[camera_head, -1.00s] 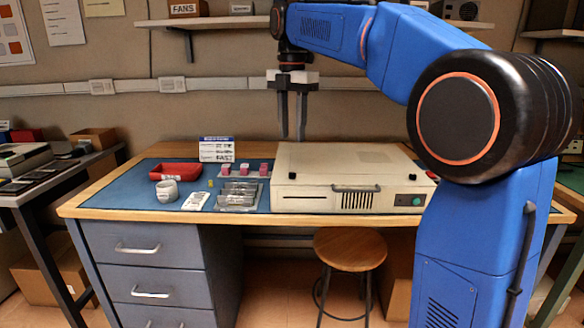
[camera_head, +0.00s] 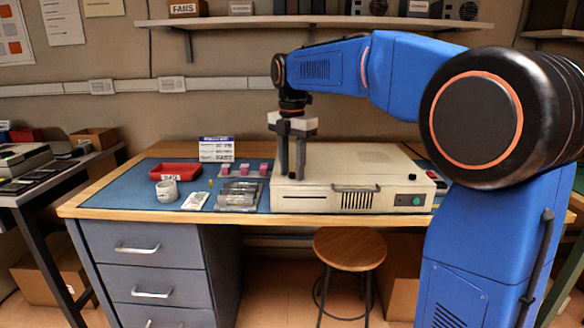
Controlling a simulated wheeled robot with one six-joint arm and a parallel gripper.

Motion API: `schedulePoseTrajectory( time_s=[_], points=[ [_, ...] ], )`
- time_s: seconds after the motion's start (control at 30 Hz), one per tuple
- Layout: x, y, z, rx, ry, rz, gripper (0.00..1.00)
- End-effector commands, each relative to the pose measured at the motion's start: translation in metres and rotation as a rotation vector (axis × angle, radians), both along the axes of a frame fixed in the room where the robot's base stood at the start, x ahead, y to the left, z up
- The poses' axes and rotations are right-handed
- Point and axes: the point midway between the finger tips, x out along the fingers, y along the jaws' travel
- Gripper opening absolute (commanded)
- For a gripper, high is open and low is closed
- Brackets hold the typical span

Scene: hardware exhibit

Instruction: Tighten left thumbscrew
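The right thumbscrew (camera_head: 377,175) stands clear at the front right. My gripper (camera_head: 292,178) points straight down with its two dark fingers apart, one on each side of the left thumbscrew in this view. A gap shows between the fingers; whether they touch the knob is too small to tell.
A wooden stool (camera_head: 349,248) is in front of the bench.

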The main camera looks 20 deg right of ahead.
Motion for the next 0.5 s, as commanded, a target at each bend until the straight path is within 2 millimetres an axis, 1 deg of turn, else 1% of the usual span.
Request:
schedulePoseTrajectory(
  time_s=[0.07,0.1,0.17,0.2,0.23,0.5],
  points=[
    [0.0000,0.0000,0.0001,0.000,0.000,0.000,0.35],
    [0.0000,0.0000,0.0002,0.000,0.000,0.000,0.30],
    [0.0000,0.0000,0.0002,0.000,0.000,0.000,0.16],
    [0.0000,0.0000,0.0002,0.000,0.000,0.000,0.06],
    [0.0000,0.0000,0.0002,0.000,0.000,0.000,0.00],
    [0.0000,0.0000,0.0003,0.000,0.000,-0.011,0.00]
  ],
)
